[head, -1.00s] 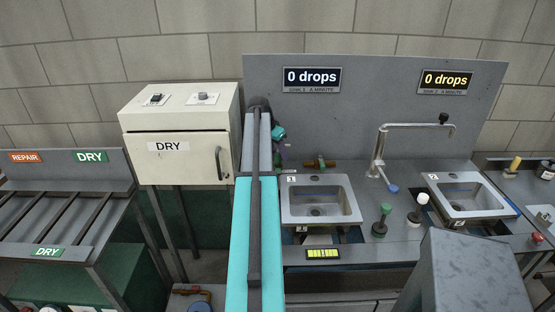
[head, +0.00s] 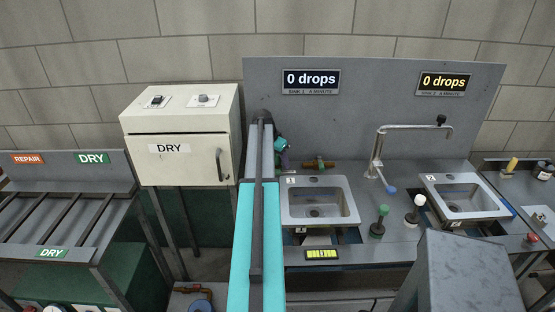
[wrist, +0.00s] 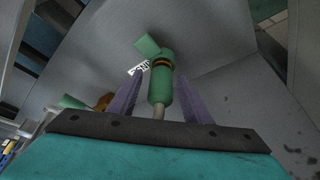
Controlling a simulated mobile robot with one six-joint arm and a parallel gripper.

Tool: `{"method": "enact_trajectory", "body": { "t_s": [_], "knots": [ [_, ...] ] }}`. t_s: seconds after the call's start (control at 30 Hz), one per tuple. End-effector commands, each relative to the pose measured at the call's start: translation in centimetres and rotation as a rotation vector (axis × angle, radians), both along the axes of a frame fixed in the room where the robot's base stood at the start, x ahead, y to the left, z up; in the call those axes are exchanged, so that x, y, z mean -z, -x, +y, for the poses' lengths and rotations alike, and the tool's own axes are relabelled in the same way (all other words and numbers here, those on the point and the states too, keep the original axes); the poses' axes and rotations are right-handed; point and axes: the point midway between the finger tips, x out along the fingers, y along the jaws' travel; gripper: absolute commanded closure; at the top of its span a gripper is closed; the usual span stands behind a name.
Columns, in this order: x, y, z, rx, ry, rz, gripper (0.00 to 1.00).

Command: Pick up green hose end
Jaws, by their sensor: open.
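In the wrist view, a green hose end (wrist: 160,85) with dark and orange bands and a pale metal stem stands between my gripper's two purple fingers. My gripper (wrist: 162,92) is open, with one finger on either side of it; I cannot tell whether they touch it. A green block (wrist: 147,47) and a small white printed tag show beside its upper end. In the head view, my gripper (head: 284,158) is small, behind my arm and left of the left sink; the hose end cannot be made out there.
A brass fitting (head: 318,164) lies behind the left sink (head: 345,212). Green-topped (head: 383,211) and white-topped (head: 420,200) knobs stand between the sinks. The cream DRY cabinet (head: 180,150) is at left. A grey backboard (head: 380,110) rises behind the counter.

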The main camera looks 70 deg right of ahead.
Motion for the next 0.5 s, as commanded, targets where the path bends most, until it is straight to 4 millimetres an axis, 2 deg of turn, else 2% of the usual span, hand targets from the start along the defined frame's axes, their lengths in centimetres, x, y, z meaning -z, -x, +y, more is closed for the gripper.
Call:
{"method": "enact_trajectory", "body": {
  "t_s": [0.5],
  "knots": [
    [0.03,-0.07,0.03,-0.001,0.0,0.0,0.55]
  ]
}}
